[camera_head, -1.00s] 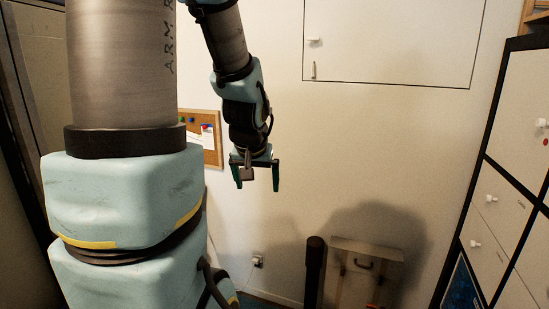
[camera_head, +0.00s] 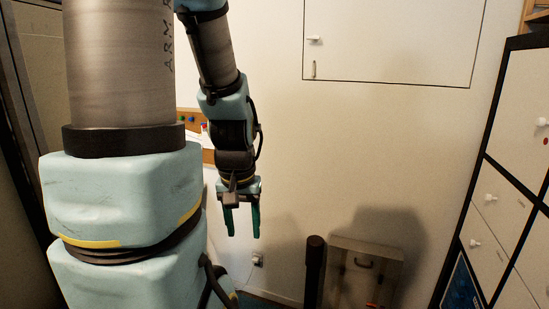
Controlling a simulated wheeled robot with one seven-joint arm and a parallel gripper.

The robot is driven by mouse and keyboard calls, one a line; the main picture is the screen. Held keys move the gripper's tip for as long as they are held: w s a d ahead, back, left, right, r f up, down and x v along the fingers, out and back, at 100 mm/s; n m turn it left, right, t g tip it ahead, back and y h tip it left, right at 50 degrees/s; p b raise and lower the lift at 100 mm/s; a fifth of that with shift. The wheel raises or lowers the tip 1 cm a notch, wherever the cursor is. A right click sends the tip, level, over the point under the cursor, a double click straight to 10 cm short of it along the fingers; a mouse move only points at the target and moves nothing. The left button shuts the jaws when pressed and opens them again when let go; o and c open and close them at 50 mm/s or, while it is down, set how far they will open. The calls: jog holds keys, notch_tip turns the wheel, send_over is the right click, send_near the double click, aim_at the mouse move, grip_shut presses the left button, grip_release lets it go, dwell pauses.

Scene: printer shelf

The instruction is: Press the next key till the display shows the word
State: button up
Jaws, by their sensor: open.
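My gripper (camera_head: 243,234) hangs at the end of my arm, left of the middle in the head view. Its two dark green fingers point down and stand apart, with nothing between them. The wall is behind it. No printer, display or key shows in this view.
A case with a handle (camera_head: 362,273) stands low against the wall, beside a dark post (camera_head: 314,270). A white cabinet with drawers (camera_head: 490,215) fills the right side. A cork board (camera_head: 208,142) is partly hidden behind my arm. A wall cupboard door (camera_head: 390,40) is above.

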grip_shut()
dwell(1.1)
